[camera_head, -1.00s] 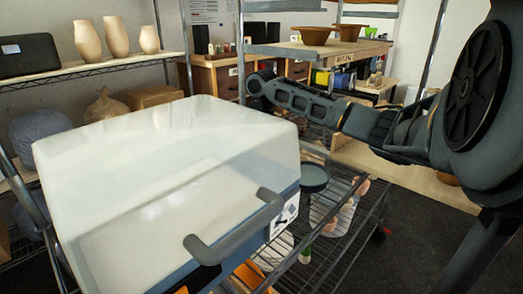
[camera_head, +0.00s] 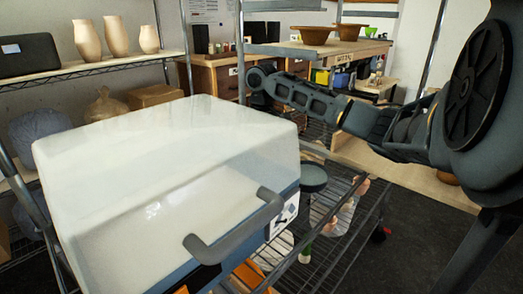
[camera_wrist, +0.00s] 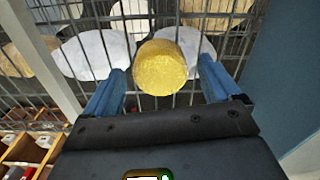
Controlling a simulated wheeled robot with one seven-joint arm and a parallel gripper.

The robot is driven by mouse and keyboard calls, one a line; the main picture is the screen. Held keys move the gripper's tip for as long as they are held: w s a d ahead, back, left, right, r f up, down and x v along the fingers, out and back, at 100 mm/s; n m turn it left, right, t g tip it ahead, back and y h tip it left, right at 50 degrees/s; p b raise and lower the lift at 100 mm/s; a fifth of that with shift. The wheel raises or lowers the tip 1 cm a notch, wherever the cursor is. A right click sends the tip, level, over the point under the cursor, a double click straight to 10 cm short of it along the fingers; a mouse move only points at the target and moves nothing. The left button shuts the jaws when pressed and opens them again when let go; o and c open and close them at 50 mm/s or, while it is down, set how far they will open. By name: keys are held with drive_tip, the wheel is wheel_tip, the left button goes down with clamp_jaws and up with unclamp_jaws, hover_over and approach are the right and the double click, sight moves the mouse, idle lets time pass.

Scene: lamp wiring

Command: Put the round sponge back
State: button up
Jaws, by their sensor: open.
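The round sponge (camera_wrist: 160,67) is yellow and shows in the wrist view, above the bars of a wire rack (camera_wrist: 185,98). My gripper (camera_wrist: 162,64) is open, with one blue finger on each side of the sponge. A gap shows between the sponge and each finger, so it looks unheld. I cannot tell how far below the fingertips it lies. In the head view my arm reaches toward the back, but my gripper and the sponge are hidden.
A blue panel (camera_wrist: 288,75) stands close on the right in the wrist view. A large translucent-lidded box (camera_head: 165,150) with a grey handle fills the head view's left. A wire cart (camera_head: 345,215) stands beside it.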

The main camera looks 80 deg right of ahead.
wheel_tip(320, 180, up, 11)
drive_tip(key=shift+f, duration=0.2)
drive_tip(key=shift+c, duration=0.4)
idle(1.0)
